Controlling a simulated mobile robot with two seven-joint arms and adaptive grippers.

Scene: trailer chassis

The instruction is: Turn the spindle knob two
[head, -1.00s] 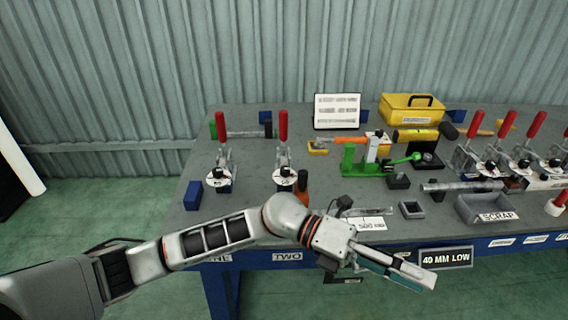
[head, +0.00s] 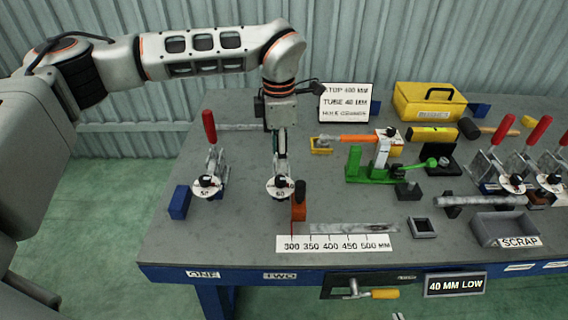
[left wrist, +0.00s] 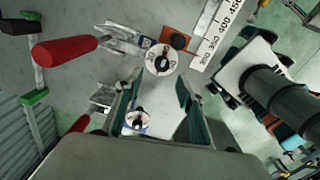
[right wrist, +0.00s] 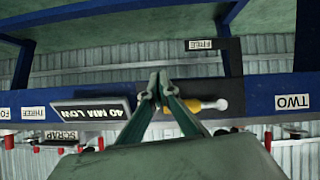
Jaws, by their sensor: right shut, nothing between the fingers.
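Spindle knob two is the dark knob on a white numbered dial (head: 279,188), at the clamp above the TWO label; in the left wrist view its dial (left wrist: 161,62) lies just beyond the fingertips. My left gripper (head: 281,170) points down over it and partly hides the clamp behind. In the left wrist view the left gripper (left wrist: 158,82) is open, with nothing between its fingers. Whether a fingertip touches the knob I cannot tell.
An orange block (head: 299,206) stands close right of dial two, with a ruler (head: 337,244) in front. Clamp one's dial (head: 206,187) and a blue block (head: 179,202) are to the left. A red lever (left wrist: 66,48) rises near my left fingers. A yellow-handled tool (head: 384,294) hangs at the front.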

